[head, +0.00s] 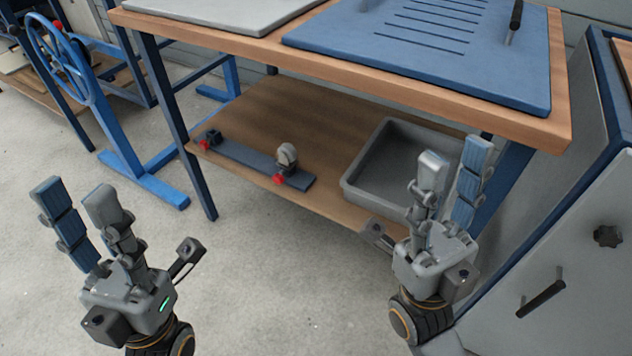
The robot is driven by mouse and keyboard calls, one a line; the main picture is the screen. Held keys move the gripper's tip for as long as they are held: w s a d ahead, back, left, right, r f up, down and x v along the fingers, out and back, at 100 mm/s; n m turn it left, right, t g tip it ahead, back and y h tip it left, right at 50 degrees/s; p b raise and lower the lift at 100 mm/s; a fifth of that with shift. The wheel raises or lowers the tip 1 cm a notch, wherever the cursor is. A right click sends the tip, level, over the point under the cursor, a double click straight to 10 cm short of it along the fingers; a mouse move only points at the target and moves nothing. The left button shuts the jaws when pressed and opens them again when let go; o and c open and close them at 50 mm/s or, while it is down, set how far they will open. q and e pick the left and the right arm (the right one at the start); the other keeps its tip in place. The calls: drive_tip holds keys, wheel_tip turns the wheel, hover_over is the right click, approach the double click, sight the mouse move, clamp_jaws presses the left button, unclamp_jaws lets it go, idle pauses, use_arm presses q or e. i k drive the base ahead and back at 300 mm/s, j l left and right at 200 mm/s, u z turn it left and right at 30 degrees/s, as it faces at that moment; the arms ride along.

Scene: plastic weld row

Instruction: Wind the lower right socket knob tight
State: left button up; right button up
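A dark rail (240,160) lies on the lower wooden shelf under the bench. At its right end is a socket with a red knob (278,180) on its front side, and a rounded grey piece (287,156) stands at that socket. A second red knob (204,145) is on the black socket (214,136) at the rail's left end. How tight either knob is cannot be seen. My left gripper (128,225) is open and empty, low at left, apart from the rail. My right gripper (428,205) is open and empty, in front of the shelf's right part.
A grey tray (352,190) stands on the shelf right of the rail. The bench top (225,38) overhangs the shelf, with a blue slotted plate (350,42) on it. A bench leg (180,130) stands at the shelf's left. A grey cabinet (560,250) is at right.

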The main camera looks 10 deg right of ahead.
sight(278, 178)
drive_tip(key=i+j+z, duration=0.1)
drive_tip(key=z, duration=0.35)
drive_tip(key=j+z, duration=0.25)
drive_tip(key=z, duration=0.2)
drive_tip(key=i+j+z, duration=0.1)
drive_tip(key=z, duration=0.35)
drive_tip(key=j+z, duration=0.3)
drive_tip(key=z, duration=0.15)
drive_tip(key=j+z, duration=0.2)
drive_tip(key=z, duration=0.3)
drive_tip(key=k+j+z, duration=0.2)
drive_tip(key=j, duration=0.45)
drive_tip(key=k+j+z, duration=0.15)
drive_tip(key=k+j, duration=0.2)
drive_tip(key=j, duration=0.2)
drive_tip(key=k+j+z, duration=0.2)
drive_tip(key=j, duration=0.35)
drive_tip(key=k+j+z, duration=0.15)
drive_tip(key=k+j, duration=0.35)
